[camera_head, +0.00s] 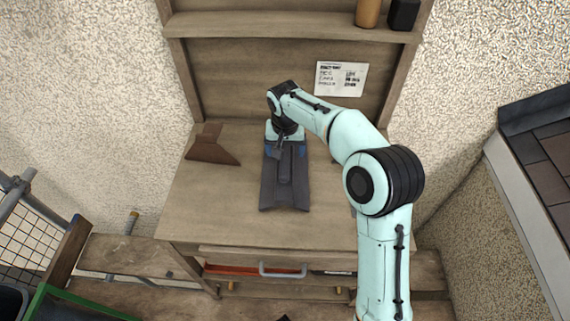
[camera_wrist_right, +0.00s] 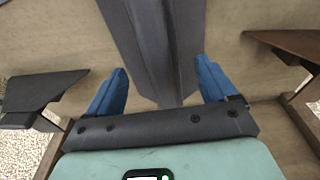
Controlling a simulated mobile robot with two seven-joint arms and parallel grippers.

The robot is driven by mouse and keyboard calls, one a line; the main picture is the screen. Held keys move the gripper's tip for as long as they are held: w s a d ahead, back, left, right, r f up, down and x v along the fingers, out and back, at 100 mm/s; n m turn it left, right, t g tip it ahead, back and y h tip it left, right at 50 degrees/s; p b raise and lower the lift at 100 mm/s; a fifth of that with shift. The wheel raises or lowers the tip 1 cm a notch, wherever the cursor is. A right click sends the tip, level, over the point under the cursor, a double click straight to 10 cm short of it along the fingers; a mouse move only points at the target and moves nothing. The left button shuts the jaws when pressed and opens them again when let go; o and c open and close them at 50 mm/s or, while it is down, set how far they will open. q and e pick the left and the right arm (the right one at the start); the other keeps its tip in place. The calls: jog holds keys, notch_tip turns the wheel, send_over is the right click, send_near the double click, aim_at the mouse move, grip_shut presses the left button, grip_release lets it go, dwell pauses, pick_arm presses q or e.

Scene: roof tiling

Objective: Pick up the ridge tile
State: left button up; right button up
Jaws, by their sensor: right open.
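The ridge tile, a long dark grey angled piece (camera_head: 285,190), lies on the wooden workbench with its near end toward me. It also shows in the right wrist view (camera_wrist_right: 152,35), running up from between the fingers. My right gripper (camera_head: 285,150) is over the tile's far end, pointing down. Its blue fingers stand open on either side of the tile (camera_wrist_right: 161,88), with a gap visible on both sides. The gripper and wrist hide the tile's far end in the head view. My left gripper is not in view.
A brown angled tile (camera_head: 211,147) lies left of the ridge tile; a dark piece (camera_wrist_right: 40,92) shows at the left in the wrist view. A shelf (camera_head: 290,24) and note (camera_head: 341,78) are behind. The bench (camera_head: 225,205) is clear at front left.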

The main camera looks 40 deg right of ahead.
jog(key=f, duration=0.3)
jog(key=shift+w+d+f, duration=0.1)
jog(key=shift+w+f, duration=0.1)
jog(key=shift+f, duration=0.05)
grip_shut()
jog(key=shift+r, duration=0.2)
